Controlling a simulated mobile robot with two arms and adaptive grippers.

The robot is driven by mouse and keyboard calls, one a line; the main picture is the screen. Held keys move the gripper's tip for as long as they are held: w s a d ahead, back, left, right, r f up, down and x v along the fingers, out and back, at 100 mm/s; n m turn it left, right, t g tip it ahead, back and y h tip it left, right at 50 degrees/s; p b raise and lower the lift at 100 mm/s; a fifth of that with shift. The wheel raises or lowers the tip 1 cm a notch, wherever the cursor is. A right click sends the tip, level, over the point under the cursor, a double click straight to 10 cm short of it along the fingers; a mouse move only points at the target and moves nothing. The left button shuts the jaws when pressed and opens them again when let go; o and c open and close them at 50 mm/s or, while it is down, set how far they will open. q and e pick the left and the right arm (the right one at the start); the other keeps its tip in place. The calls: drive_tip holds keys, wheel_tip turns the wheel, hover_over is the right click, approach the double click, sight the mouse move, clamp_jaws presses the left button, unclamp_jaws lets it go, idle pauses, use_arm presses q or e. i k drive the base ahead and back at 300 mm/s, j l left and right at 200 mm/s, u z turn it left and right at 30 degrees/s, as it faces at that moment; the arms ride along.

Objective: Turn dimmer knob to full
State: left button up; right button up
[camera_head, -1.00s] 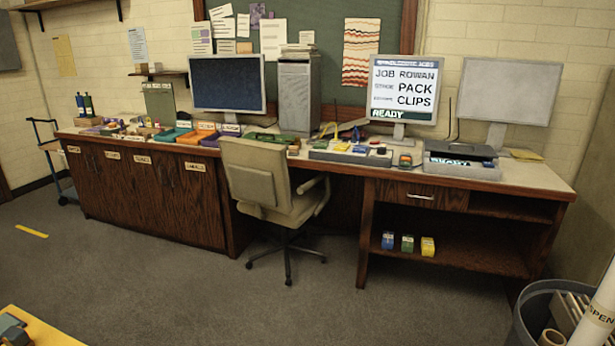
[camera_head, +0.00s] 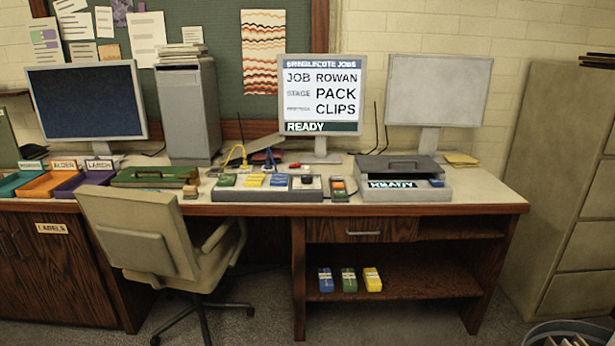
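No knob is labelled as a dimmer in view. A small dark round piece (camera_head: 307,180) at the right end of a long grey panel (camera_head: 267,196) on the desk looks like a knob, but it is too small to read its setting. Green, yellow and blue blocks sit along the same panel to its left. Neither of my grippers is in view.
A beige chair (camera_head: 145,237) stands before the desk, left of the panel. A grey device (camera_head: 405,180) with a READY display sits to the right. A filing cabinet (camera_head: 565,200) stands at the far right. Open floor lies in front of the desk.

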sight(306, 179)
drive_tip(key=i+l, duration=0.2)
drive_tip(key=i, duration=0.3)
drive_tip(key=i+l, duration=0.2)
drive_tip(key=i, duration=0.3)
drive_tip(key=i+l, duration=0.25)
drive_tip(key=i, duration=0.3)
